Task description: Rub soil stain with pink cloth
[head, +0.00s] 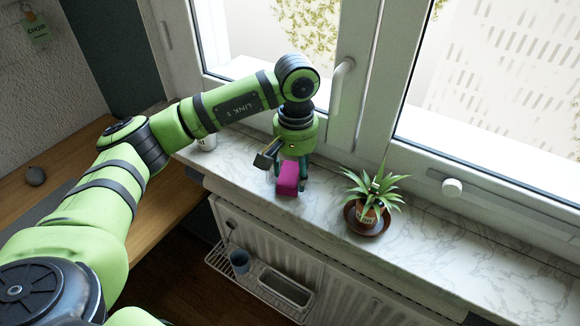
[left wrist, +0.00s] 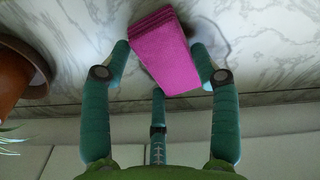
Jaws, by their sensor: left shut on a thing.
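The pink cloth (head: 288,178) is a folded, layered block on the marble windowsill (head: 325,205), left of the potted plant. My left gripper (head: 291,172) points down from above and is shut on the cloth. In the left wrist view, its teal fingers (left wrist: 162,62) flank the pink cloth (left wrist: 163,50), with a third finger below it. A dark grey smudge (left wrist: 216,48) shows on the marble at the cloth's right side. I cannot tell how much of it is soil stain and how much is shadow. The cloth hides the marble under it. My right gripper is not in view.
A spiky plant in a terracotta pot (head: 366,214) stands on the sill close to the right of the gripper. A white cup (head: 206,142) is partly behind my arm. The window handle (head: 341,78) is behind. A radiator (head: 262,240) with a rack is below.

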